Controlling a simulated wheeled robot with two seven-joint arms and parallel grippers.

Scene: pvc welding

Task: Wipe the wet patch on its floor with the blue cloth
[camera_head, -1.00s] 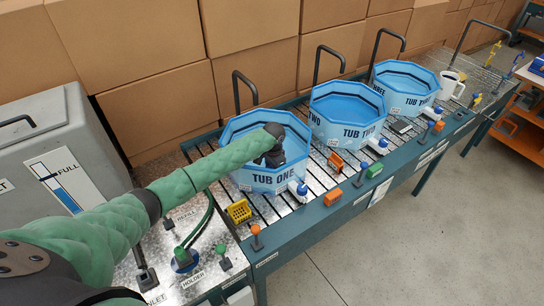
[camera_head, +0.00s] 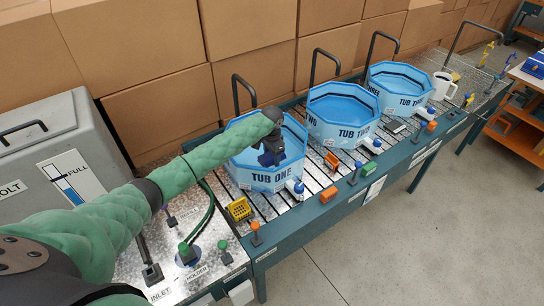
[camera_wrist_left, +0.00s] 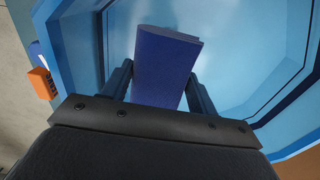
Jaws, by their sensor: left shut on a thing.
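My left gripper (camera_head: 271,154) hangs over the near part of Tub One (camera_head: 262,178), a light blue eight-sided tub. It is shut on the folded dark blue cloth (camera_wrist_left: 165,68), which stands between the two fingers in the left wrist view. In that view the pale blue floor of the tub (camera_wrist_left: 225,50) shows beyond the cloth with a glossy sheen. I cannot tell the edge of a wet patch there. I cannot tell whether the cloth touches the floor. My right gripper is in neither view.
Tub Two (camera_head: 342,112) and Tub Three (camera_head: 398,88) stand to the right on the slatted bench. A white mug (camera_head: 443,86), a yellow basket (camera_head: 239,209) and small orange and green blocks (camera_head: 329,194) sit around them. A grey tank (camera_head: 50,150) stands left. Stacked cardboard boxes (camera_head: 250,85) back the bench.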

